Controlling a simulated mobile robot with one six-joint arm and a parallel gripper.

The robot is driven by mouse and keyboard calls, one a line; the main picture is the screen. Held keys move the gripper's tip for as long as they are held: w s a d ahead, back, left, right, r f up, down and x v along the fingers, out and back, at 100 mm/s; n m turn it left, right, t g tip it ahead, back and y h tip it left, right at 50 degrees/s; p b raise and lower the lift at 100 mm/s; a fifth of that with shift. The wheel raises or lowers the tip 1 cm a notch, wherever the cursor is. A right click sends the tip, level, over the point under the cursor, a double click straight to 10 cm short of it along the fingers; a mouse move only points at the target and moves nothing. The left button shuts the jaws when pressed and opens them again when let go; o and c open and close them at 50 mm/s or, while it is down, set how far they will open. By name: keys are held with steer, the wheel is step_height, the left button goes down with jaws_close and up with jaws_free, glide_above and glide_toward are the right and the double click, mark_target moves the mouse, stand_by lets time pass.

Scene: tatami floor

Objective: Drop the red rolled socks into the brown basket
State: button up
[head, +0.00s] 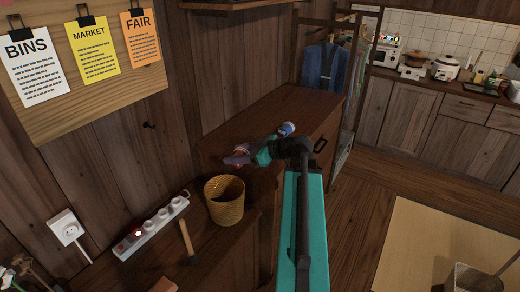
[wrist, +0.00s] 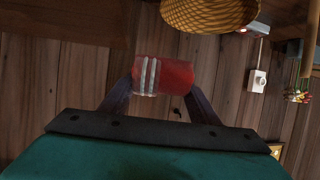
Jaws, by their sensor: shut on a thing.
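The red rolled socks (wrist: 176,73), with white stripes at one end, sit between the two dark fingers of my gripper (wrist: 160,88) in the wrist view. My gripper is shut on them. In the head view my gripper (head: 238,159) is in front of the dark wooden cabinet, and only a little of the red socks (head: 241,150) shows. The brown woven basket (head: 224,205) stands on the lower wooden surface, just below and left of my gripper in the picture. Its opening faces up and I see nothing inside. The basket's side (wrist: 208,14) also shows at the top of the wrist view.
A white power strip (head: 152,228) and a wooden-handled hammer (head: 187,240) lie left of the basket. A small blue and white object (head: 287,129) is on the taller cabinet (head: 283,103). A notice board (head: 88,75) hangs on the wall at left.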

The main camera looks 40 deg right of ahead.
steer(key=w+a+r+n+g+y+p, duration=0.1)
steer(key=w+a+n+g+y+p, duration=0.1)
steer(key=a, duration=1.5)
steer(key=w+a+r+n+g+y+p, duration=0.1)
steer(key=w+a+n+g+y+p, duration=0.1)
steer(key=a, duration=1.5)
steer(key=w+n+y+p, duration=0.1)
steer(key=w+n+p, duration=0.1)
steer(key=w+p, duration=0.1)
steer(key=shift+a+r+g+y, duration=0.15)
steer(key=shift+r+g+y, duration=0.15)
